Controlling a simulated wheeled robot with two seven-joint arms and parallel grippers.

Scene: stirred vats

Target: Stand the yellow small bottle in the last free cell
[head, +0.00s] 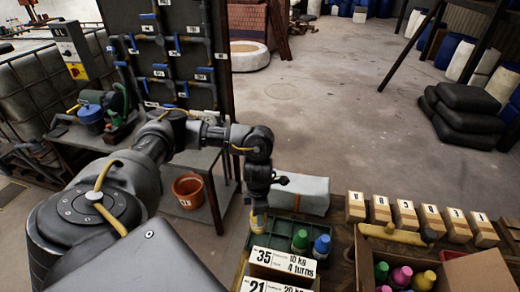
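My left gripper (259,207) reaches down from the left arm over the left part of a dark green crate (262,252). A small yellowish bottle (258,222) is between its fingers, upright, at the crate's left side; its lower end is hard to make out. The gripper appears shut on it. A green-capped bottle (300,241) and a blue-capped bottle (322,246) stand to the right in the crate. White cards (284,262) hide the crate's front. My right gripper is not in view.
A wooden box (363,262) at the right holds several bottles, among them a yellow-topped one (425,279). Several lettered cartons (405,214) stand behind. An orange pot (188,190) sits on a lower shelf.

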